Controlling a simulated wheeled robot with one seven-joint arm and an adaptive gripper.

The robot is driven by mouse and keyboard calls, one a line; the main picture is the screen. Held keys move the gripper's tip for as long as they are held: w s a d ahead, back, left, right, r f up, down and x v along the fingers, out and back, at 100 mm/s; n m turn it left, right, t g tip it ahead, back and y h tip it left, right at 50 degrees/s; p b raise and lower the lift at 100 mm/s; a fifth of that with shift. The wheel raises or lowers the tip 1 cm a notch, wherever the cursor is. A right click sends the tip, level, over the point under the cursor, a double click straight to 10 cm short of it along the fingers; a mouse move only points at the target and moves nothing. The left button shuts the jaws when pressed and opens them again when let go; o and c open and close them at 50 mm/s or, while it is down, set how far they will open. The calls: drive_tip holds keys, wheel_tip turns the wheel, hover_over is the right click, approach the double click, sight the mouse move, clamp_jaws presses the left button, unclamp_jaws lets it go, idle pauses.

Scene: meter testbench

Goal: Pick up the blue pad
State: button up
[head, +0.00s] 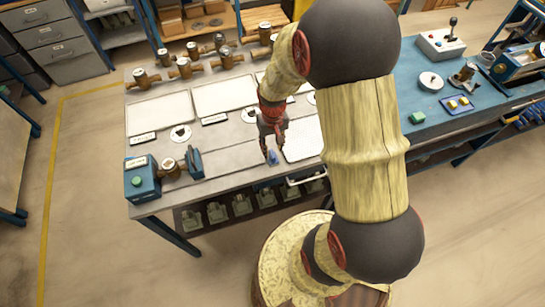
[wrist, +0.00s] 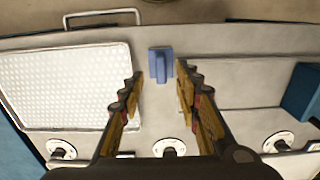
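The blue pad (wrist: 160,65) is a small blue block with a raised ridge down its middle. It lies on the grey bench top near the front edge. In the head view it shows as a small blue patch (head: 272,158), partly hidden by the fingers. My gripper (wrist: 160,77) is open, with nothing between its fingers that I can see held. In the wrist view the pad appears in the gap between the fingertips, slightly beyond them. In the head view my gripper (head: 274,153) points down just over the pad. I cannot tell the exact height between them.
A white perforated tray (wrist: 80,85) lies beside the pad, right of it in the head view. A blue-ended clamp device (head: 142,180) stands at the bench's left front. White round discs (head: 181,133) lie behind. A metal handle (wrist: 103,16) juts from the front edge.

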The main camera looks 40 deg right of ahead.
sight(272, 153)
wheel_tip(272, 153, down, 4)
drive_tip(key=shift+a+f, duration=0.1)
drive_tip(key=shift+f, duration=0.05)
drive_tip(key=shift+s, duration=0.1)
drive_tip(key=shift+c, duration=1.1)
clamp_jaws()
